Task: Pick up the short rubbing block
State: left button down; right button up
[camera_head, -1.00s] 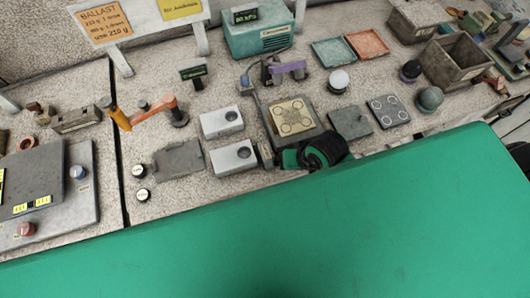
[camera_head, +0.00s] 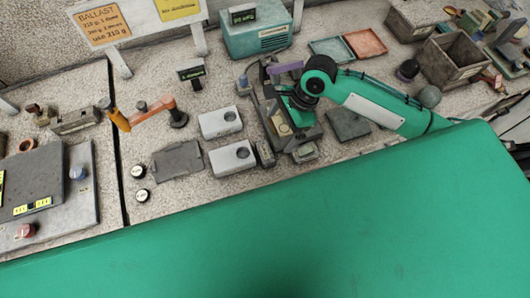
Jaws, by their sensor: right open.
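My right gripper (camera_head: 284,127) hangs over the beige plate (camera_head: 281,122) on its dark stand, with dark fingers apart and nothing seen between them. The arm and hand hide most of this plate and stand. A small dark block (camera_head: 265,153) stands beside the stand's front left corner, just right of the front white block. I cannot tell whether this is the short rubbing block; no label marks it. My left gripper is not in view.
Two white blocks with round holes (camera_head: 220,122) (camera_head: 232,158) stand left of the gripper. A dark flat plate (camera_head: 348,124) lies to its right, under my forearm. A teal box (camera_head: 256,35) stands behind. An orange-handled tool (camera_head: 145,114) lies at left.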

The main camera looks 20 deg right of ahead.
aim_at(265, 152)
jog(key=p+x, duration=0.1)
jog(key=x, duration=0.7)
jog(key=shift+f, duration=0.15)
jog(key=p+x, duration=0.2)
jog(key=x, duration=0.2)
jog(key=shift+f, duration=0.4)
jog(key=shift+a+f, duration=0.1)
jog(key=shift+f, duration=0.25)
jog(key=shift+c, duration=0.5)
jog(key=c, duration=1.1)
jog(key=shift+c, duration=0.2)
jog(key=shift+r, duration=0.2)
